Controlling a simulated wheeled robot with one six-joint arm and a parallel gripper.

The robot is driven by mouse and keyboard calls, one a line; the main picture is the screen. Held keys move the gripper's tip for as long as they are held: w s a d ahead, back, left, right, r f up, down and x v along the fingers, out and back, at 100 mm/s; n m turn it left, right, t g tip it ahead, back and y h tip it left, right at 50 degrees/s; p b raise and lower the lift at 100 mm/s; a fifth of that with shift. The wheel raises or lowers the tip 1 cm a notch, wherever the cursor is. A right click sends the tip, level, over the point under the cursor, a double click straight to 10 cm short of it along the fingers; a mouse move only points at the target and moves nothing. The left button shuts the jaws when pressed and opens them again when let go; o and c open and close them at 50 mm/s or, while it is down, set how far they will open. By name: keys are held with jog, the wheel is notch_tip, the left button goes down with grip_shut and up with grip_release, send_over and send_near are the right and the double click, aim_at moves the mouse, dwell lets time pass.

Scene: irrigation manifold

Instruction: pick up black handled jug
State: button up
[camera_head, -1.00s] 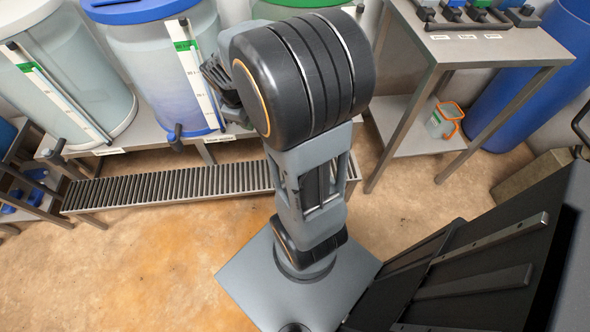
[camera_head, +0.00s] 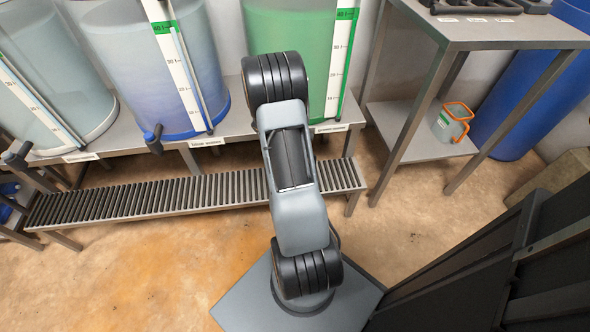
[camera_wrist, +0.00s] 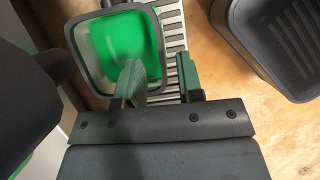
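In the wrist view, a square-mouthed jug with a dark grey rim (camera_wrist: 84,50) is seen from above, with bright green inside. No handle can be clearly made out, so I cannot tell its handle colour for sure. My gripper (camera_wrist: 160,78) is open at the jug's lower right corner. One finger overlaps the jug in the picture; the other is to its right, over the slats. I cannot tell whether either finger touches it. In the head view my arm hides the gripper and this jug.
An orange-handled jug (camera_head: 449,122) stands on the low shelf (camera_head: 392,116) at right. Tanks of clear, blue and green liquid (camera_head: 290,45) line the back bench. A slatted rack (camera_head: 130,196) runs before them. The floor in front is clear.

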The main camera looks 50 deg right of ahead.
jog(key=b+x, duration=0.3)
jog(key=x, duration=0.3)
jog(key=shift+f, duration=0.2)
grip_shut()
dwell(1.3)
jog(key=shift+w+r, duration=0.1)
